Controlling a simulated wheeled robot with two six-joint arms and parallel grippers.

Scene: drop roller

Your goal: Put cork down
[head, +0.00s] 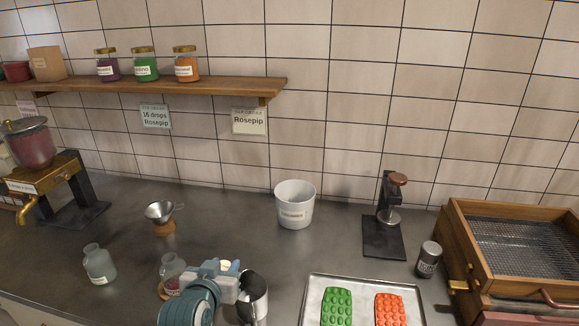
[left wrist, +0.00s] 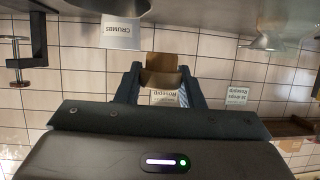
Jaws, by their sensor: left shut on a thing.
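My left gripper (head: 229,272) is low in the middle of the head view, above the front of the counter. In the left wrist view its two dark fingers are shut on a brown cork (left wrist: 161,78), held up clear of any surface there. In the head view a small pale patch shows between the fingers; I cannot tell whether it is the cork. An open glass bottle (head: 98,266) stands on the counter at left. A small glass jar with pink contents (head: 172,270) stands just left of the gripper. My right gripper is not in view.
A steel cup (head: 253,297) stands close to the right of the gripper. The mid-counter is clear.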

